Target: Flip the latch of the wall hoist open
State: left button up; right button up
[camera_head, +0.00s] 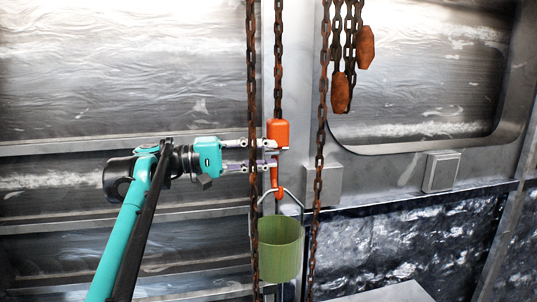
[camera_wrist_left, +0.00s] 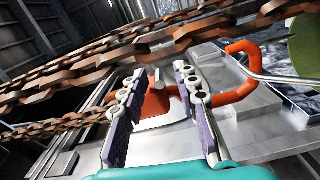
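The wall hoist's orange hook block (camera_head: 278,131) hangs on a chain, its orange hook (camera_head: 277,190) at the lower end. The hook also shows at the right of the left wrist view (camera_wrist_left: 240,78). My left gripper (camera_head: 280,155) comes in from the left at the block's lower part. In the left wrist view my left gripper (camera_wrist_left: 162,72) has its two fingers apart, with the orange block partly visible between and behind them. I cannot tell whether they touch it. The latch cannot be made out clearly. My right gripper is not in view.
A green bucket (camera_head: 280,252) hangs by its wire handle at the hook. Rusty chains (camera_head: 252,100) (camera_head: 321,120) hang on either side, close to my left gripper. Orange-brown weights (camera_head: 365,47) hang at upper right. Grey wall boxes (camera_head: 441,171) are behind.

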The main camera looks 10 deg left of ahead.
pick_arm(q)
jog(key=v, duration=1.1)
